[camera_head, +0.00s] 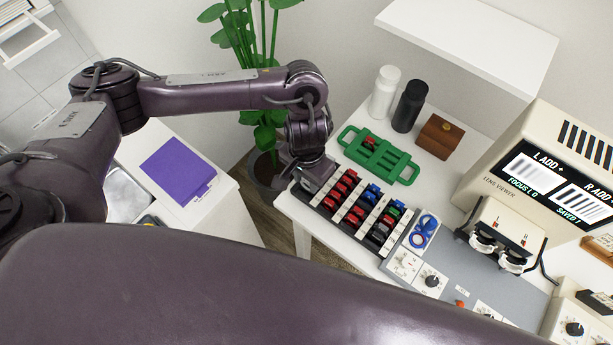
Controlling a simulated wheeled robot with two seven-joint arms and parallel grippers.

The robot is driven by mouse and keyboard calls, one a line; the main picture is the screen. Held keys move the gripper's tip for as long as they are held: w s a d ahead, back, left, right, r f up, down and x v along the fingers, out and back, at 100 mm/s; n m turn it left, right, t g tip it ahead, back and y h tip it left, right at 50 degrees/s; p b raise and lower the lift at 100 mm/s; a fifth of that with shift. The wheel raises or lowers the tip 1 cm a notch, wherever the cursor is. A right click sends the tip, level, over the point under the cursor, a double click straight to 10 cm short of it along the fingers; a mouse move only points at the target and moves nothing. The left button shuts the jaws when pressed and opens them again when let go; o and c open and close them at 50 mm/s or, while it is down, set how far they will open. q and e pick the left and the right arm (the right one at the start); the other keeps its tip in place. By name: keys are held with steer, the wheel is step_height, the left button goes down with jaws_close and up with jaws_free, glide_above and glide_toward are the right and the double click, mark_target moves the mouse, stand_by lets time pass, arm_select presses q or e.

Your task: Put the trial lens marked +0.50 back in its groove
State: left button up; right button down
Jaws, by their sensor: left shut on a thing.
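The lens case (326,208) stands on the white table, with several red, blue, green and black lens tabs in rows. My left gripper (312,184) is down at the case's upper left corner. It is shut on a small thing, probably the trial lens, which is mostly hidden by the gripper. I cannot read any +0.50 marking, and I cannot tell whether the held thing is in a groove or above it. My right gripper is not in view.
A green rack (378,158) lies behind the case. A white bottle (383,92), a black bottle (409,106) and a brown box (439,136) stand farther back. The lens viewer (489,187) is at right. A plant (262,45) stands behind my left arm.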

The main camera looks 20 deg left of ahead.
arm_select(q)
steer(key=shift+f, duration=0.2)
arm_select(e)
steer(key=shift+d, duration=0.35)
arm_select(q)
steer(key=shift+f, duration=0.1)
steer(key=shift+f+b, duration=0.3)
steer(key=shift+f, duration=0.85)
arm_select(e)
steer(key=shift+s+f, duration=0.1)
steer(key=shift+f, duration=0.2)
arm_select(q)
steer(key=shift+f, duration=0.15)
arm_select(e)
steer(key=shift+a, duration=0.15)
arm_select(q)
steer(key=o, duration=1)
step_height(320, 180, up, 8)
steer(key=shift+f+p, duration=0.1)
steer(key=shift+p, duration=0.95)
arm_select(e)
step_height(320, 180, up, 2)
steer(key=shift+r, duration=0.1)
